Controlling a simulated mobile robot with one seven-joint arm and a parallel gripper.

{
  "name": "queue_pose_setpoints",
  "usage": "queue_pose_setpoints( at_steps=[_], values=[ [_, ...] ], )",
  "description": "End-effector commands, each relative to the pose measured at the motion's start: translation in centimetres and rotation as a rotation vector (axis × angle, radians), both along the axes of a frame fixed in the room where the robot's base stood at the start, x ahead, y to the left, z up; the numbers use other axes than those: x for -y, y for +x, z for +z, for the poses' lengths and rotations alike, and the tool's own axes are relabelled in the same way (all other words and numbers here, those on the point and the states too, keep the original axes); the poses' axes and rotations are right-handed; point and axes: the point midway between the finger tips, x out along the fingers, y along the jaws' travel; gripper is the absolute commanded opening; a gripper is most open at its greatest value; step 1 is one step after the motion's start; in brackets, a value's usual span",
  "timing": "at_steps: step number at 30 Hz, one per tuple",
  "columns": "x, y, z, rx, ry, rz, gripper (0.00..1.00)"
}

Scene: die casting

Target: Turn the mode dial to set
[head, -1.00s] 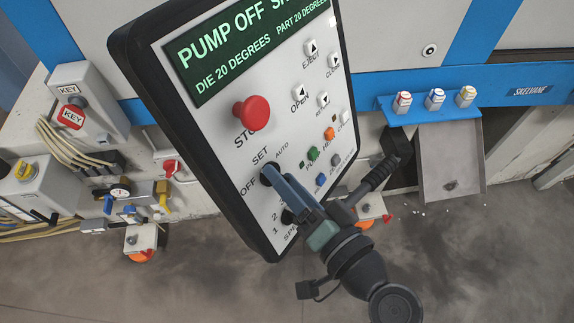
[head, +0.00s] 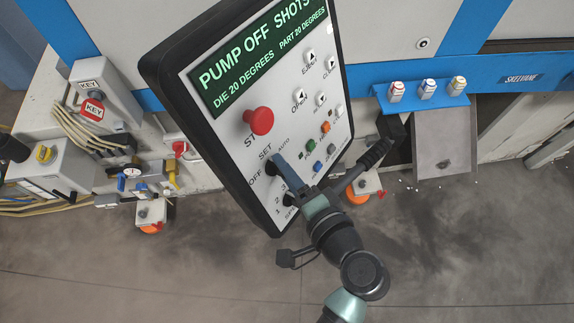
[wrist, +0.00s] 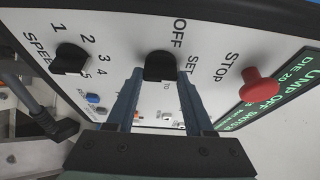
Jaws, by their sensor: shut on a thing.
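The control panel (head: 230,150) fills the middle of the head view, tilted, with a green-lit screen. Its black mode dial (wrist: 160,65) sits among the OFF, SET and AUTO labels in the wrist view. In the head view the dial (head: 271,167) is partly covered by my fingers. My gripper (wrist: 161,78) has one blue-grey finger on each side of the dial and is shut on it. My gripper (head: 279,160) also shows in the head view, reaching up from below. I cannot tell exactly which label the dial points at.
A red STOP button (head: 259,121) sticks out just above the dial. The black speed knob (wrist: 71,60) is close beside it. Coloured buttons (head: 318,147) lie to the right. A key box (head: 97,88) and cables are at left.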

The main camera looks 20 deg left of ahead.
Motion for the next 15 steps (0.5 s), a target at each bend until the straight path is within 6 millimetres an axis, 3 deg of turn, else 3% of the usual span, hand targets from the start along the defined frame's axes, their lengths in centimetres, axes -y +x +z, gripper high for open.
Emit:
queue_pose_setpoints(
  at_steps=[10,11,15],
  values=[
    [0.02,0.02,0.01,-0.001,0.001,-0.002,0.00],
    [0.03,0.03,0.01,-0.001,0.001,-0.002,0.56],
    [0.02,0.02,0.01,-0.001,0.001,-0.002,0.81]
  ],
)
